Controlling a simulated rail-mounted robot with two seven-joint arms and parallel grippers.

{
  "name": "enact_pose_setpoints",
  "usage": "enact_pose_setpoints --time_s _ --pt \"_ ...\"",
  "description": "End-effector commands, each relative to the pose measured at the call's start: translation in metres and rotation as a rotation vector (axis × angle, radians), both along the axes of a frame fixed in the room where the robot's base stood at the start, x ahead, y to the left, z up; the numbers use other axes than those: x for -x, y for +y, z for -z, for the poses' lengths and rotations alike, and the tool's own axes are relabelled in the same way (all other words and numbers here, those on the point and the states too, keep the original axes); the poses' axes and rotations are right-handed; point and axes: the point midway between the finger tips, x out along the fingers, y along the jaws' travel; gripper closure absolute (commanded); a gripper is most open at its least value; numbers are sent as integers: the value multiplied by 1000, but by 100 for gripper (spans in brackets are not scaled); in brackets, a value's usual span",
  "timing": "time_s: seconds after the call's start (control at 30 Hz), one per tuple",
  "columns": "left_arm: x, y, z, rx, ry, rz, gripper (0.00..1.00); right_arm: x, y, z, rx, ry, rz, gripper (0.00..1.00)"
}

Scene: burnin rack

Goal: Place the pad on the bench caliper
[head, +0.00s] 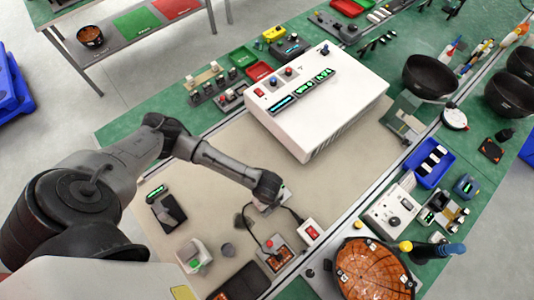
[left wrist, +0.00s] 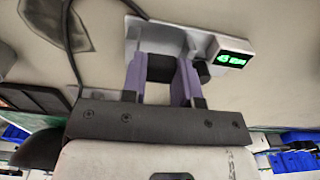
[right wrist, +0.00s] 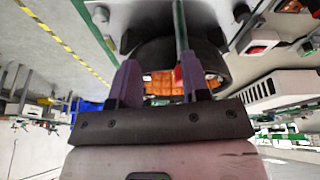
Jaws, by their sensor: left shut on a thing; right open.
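My left gripper (left wrist: 161,80) is shut on the dark pad (left wrist: 160,68), which sits between its purple fingers in the left wrist view. The pad is right at the grey bench caliper (left wrist: 165,38), whose small display glows green. I cannot tell whether the pad rests on the caliper or hovers just over it. In the head view my left gripper (head: 267,190) is over the caliper (head: 280,201), and the arm hides the pad. My right gripper (right wrist: 160,88) shows only in the right wrist view, open, with fingers apart and nothing gripped.
A large white instrument (head: 320,100) stands behind. A round orange-patterned dish (head: 375,275) is at front right. The beige mat (head: 225,150) has free room.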

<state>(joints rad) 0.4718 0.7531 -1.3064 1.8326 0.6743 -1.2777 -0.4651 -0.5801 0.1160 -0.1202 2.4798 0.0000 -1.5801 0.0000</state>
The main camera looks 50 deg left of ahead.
Motion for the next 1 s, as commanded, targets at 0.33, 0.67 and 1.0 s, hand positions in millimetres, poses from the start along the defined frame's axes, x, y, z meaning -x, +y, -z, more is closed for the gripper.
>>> enact_pose_setpoints --time_s 0.33,0.67,1.0 --pt "3 3 7 -10 7 -1 47 -1 1 2 -2 -2 2 57" --pt "4 3 -9 -9 9 1 47 -1 -2 1 7 -3 -4 57" --pt "1 2 -77 -5 2 0 47 0 -3 -7 10 1 -6 57"
